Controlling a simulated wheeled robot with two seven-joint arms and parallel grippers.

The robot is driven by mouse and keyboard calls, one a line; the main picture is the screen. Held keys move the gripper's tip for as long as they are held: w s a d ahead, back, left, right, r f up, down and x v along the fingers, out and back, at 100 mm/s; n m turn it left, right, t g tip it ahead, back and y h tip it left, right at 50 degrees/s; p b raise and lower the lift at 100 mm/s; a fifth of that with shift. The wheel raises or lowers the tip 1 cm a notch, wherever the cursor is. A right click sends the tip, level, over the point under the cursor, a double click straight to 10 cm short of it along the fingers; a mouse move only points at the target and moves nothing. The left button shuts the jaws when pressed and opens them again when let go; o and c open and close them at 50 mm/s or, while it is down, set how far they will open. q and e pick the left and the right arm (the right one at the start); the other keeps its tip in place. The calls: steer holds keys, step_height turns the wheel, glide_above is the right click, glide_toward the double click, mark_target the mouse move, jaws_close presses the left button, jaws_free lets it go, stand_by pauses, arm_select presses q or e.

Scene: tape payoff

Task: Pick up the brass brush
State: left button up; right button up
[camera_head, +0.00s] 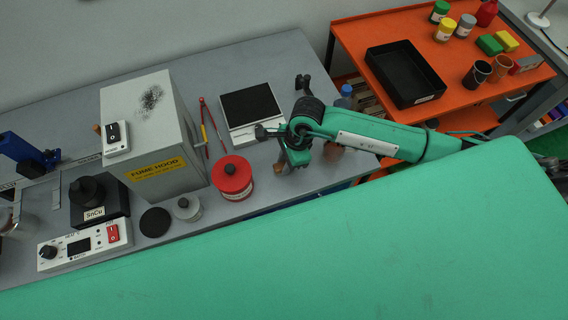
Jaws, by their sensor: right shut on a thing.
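My right arm comes in from the right, and its gripper (287,163) points down over the front part of the grey bench, right of the red tin. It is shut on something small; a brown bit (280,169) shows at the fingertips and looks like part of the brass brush. Most of what it holds is hidden by the gripper and wrist, so I cannot tell whether it touches the bench. My left gripper is out of view.
The fume hood (150,140) stands farther left. An orange cart (365,35) holds a black tray (405,75).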

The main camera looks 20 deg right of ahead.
steer(key=shift+r, duration=0.1)
step_height(320, 180, up, 20)
steer(key=b, duration=0.5)
